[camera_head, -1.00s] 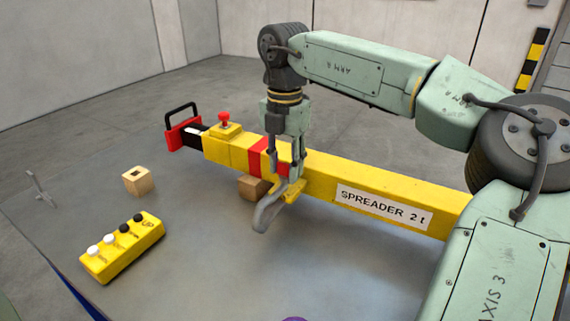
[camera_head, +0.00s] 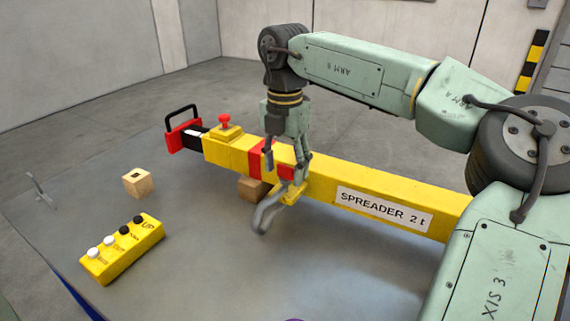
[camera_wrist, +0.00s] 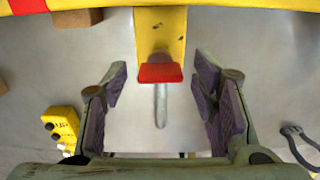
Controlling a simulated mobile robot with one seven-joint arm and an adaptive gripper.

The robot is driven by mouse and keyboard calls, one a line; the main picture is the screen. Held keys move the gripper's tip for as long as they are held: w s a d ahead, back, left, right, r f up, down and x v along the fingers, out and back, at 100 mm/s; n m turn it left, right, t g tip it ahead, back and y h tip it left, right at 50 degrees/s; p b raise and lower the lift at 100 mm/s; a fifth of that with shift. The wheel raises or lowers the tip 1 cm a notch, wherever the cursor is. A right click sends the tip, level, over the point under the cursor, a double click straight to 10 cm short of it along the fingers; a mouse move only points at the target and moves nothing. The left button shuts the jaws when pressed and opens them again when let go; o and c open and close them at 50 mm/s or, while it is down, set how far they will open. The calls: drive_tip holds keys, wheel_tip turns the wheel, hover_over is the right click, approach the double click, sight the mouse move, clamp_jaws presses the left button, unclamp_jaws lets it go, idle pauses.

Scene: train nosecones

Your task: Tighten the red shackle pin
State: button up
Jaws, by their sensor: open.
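The red shackle pin (camera_wrist: 160,73) shows as a red head in the wrist view, in front of the yellow lug (camera_wrist: 160,30). A grey rod-like part (camera_wrist: 160,105) extends below it in that view. My gripper (camera_head: 286,164) is above and beside the lug. In the wrist view my gripper (camera_wrist: 162,78) is open, one finger on each side of the red head, with gaps on both sides.
The yellow spreader beam (camera_head: 330,185) crosses the table, with a wooden block (camera_head: 252,188) beneath it. A red button (camera_head: 224,118) is on its left part. A yellow control box (camera_head: 122,250) and a wooden cube (camera_head: 138,181) stand left.

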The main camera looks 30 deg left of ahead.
sight(284, 166)
wheel_tip(284, 166, up, 12)
idle(0.6)
drive_tip(key=shift+s, duration=0.1)
idle(0.4)
